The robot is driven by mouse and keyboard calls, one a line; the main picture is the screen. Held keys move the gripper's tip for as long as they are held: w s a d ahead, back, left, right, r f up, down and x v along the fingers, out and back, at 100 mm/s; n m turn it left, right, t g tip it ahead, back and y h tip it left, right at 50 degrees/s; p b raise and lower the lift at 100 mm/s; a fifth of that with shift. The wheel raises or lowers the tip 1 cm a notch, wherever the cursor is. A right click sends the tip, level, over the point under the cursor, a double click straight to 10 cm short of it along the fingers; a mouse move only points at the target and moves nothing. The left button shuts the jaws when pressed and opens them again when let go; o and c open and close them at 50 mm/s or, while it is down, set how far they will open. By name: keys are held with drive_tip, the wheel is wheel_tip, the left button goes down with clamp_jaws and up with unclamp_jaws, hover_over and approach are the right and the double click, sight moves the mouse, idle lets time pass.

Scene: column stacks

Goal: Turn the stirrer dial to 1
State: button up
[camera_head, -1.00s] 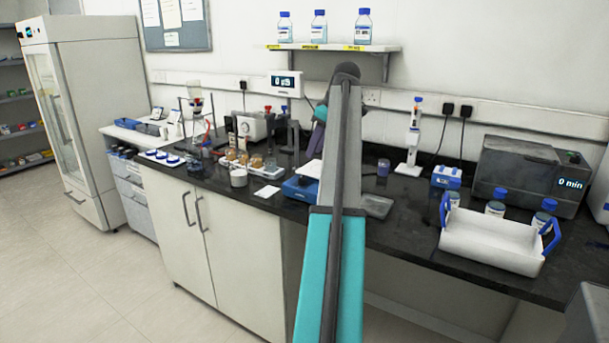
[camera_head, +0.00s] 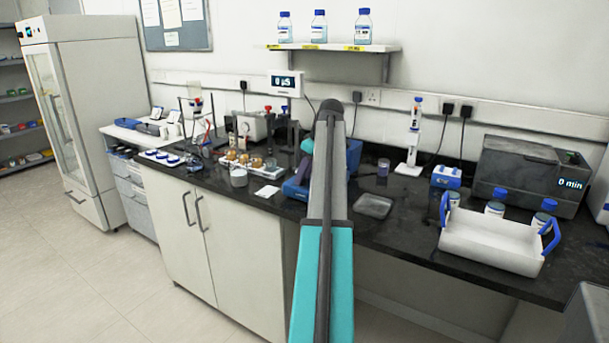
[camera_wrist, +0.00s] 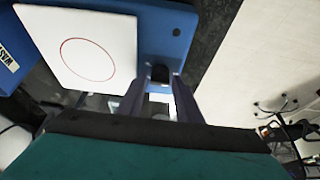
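The stirrer (camera_wrist: 174,37) is a blue unit with a white square plate (camera_wrist: 92,45) bearing a red circle, at the top of the wrist view. In the head view the stirrer (camera_head: 292,190) shows partly, hidden by my arm. Its dial (camera_wrist: 160,73) is a small black knob on the blue front edge. My gripper (camera_wrist: 159,78) points at this edge with its two dark fingers apart, one on each side of the dial as seen. I cannot tell whether they touch it. The dial's setting is not readable.
A blue box with a white label (camera_wrist: 8,62) lies left of the stirrer in the wrist view.

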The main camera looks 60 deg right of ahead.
drive_tip(key=c, duration=0.8)
drive_tip(key=shift+o, duration=0.2)
drive_tip(key=shift+a+m+p, duration=0.1)
drive_tip(key=shift+m+p, duration=0.25)
drive_tip(key=shift+m, duration=0.05)
drive_tip(key=shift+a+m+h+p, duration=0.1)
drive_tip(key=shift+m+h+p, duration=0.5)
drive_tip(key=shift+m, duration=0.3)
drive_tip(key=m+h+p, duration=0.1)
drive_tip(key=m+p, duration=0.1)
drive_tip(key=m, duration=0.2)
drive_tip(key=shift+w+a+r+g+p, duration=0.1)
drive_tip(key=shift+g+p, duration=0.25)
drive_tip(key=shift+g, duration=0.05)
drive_tip(key=m+p, duration=0.1)
drive_tip(key=m, duration=0.1)
drive_tip(key=m+g+h+p, duration=0.1)
drive_tip(key=m, duration=0.1)
drive_tip(key=shift+w+m+h, duration=0.1)
drive_tip(key=shift+m+h, duration=0.2)
drive_tip(key=shift+m, duration=0.1)
drive_tip(key=shift+m+g+p, duration=0.5)
drive_tip(key=shift+m+p, duration=0.2)
drive_tip(key=shift+m, duration=0.5)
